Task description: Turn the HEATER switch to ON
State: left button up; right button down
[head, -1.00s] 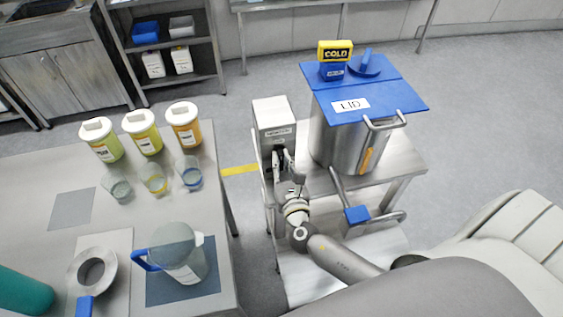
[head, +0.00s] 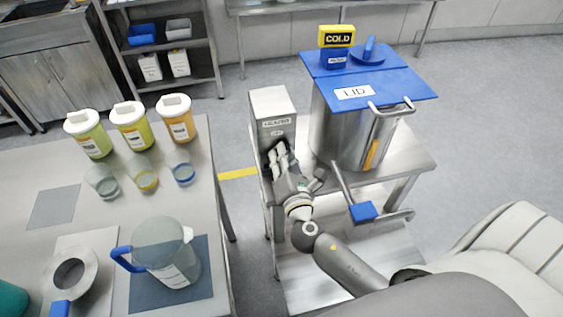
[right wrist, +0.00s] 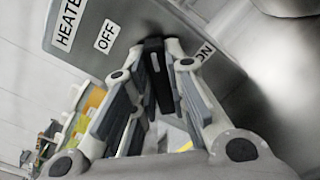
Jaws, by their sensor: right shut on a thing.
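The grey HEATER box (head: 272,108) stands on the metal cart, left of the steel kettle. In the right wrist view its panel (right wrist: 122,22) carries a HEATER label, an OFF label and, on the right, a partly covered ON label. The black switch handle (right wrist: 153,70) sits between the OFF and ON labels. My right gripper (head: 280,152) is at the box's front. In the right wrist view my right gripper (right wrist: 161,52) is shut on the handle, a finger on each side. The handle's tip is partly hidden. My left gripper is not in view.
The kettle (head: 338,125) has a blue lid (head: 385,88) with a yellow COLD display (head: 336,37) on top. A handle with a blue grip (head: 362,212) juts out in front. The table at left bears jars, beakers and a pitcher (head: 165,255).

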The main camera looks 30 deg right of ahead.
jog(key=m+b, duration=0.2)
jog(key=m, duration=0.1)
jog(key=m+b, duration=0.1)
jog(key=shift+d+f+m, duration=0.1)
jog(key=shift+f+m, duration=0.2)
jog(key=shift+m+b, duration=1)
jog(key=shift+m, duration=1.3)
jog(key=c, duration=1.4)
grip_release()
jog(key=shift+c, duration=0.2)
jog(key=shift+s, duration=0.1)
jog(key=v, duration=0.7)
jog(key=shift+s, duration=0.2)
